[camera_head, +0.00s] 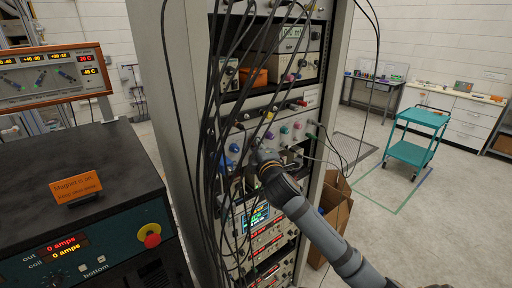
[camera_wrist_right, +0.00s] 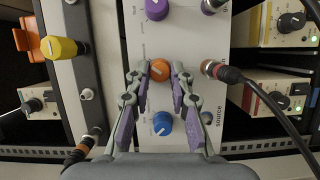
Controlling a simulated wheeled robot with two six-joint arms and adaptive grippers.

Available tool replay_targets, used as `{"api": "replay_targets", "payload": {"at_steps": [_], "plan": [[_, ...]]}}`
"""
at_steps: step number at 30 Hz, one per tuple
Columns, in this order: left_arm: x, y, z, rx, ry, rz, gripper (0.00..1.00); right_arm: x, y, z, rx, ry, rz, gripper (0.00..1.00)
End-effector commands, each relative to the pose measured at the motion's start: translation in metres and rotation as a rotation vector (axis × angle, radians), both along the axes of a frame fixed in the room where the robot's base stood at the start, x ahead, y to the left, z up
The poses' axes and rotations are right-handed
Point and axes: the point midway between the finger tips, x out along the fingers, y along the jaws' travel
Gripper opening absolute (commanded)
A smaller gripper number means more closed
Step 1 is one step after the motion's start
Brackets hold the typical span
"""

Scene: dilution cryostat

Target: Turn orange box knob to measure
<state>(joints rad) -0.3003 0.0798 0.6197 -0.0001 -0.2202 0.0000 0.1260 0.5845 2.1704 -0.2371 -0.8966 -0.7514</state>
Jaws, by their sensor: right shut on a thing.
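My right gripper (camera_head: 262,158) reaches the front of the instrument rack, partly hidden behind cables. In the right wrist view its two fingers (camera_wrist_right: 160,74) are shut on an orange knob (camera_wrist_right: 160,69) with a pale pointer line, on a white panel (camera_wrist_right: 182,45). A blue knob (camera_wrist_right: 162,123) sits between the fingers, nearer the palm, and a purple knob (camera_wrist_right: 156,9) lies beyond the fingertips. In the head view an orange box (camera_head: 254,77) sits on a shelf higher in the rack. The panel's small lettering is mostly unreadable. My left gripper is out of view.
Black cables (camera_head: 215,115) hang down the rack (camera_head: 168,90). A red-collared plug (camera_wrist_right: 226,73) is close beside the fingers. A black console with an orange sign (camera_head: 76,188) stands left. A teal cart (camera_head: 412,145) stands on open floor at the right.

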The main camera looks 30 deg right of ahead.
Motion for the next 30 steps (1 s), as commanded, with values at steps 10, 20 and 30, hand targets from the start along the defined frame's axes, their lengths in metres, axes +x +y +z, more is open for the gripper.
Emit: {"api": "replay_targets", "payload": {"at_steps": [10,20,30], "plan": [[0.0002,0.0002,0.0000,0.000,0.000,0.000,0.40,0.0000,-0.0004,0.0020,0.136,0.009,0.000,0.00],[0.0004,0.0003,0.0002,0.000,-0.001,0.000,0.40,0.0000,-0.0004,0.0017,0.166,0.012,0.000,0.00],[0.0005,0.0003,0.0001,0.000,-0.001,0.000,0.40,0.0001,-0.0005,0.0015,0.165,0.013,0.000,0.34]]}}
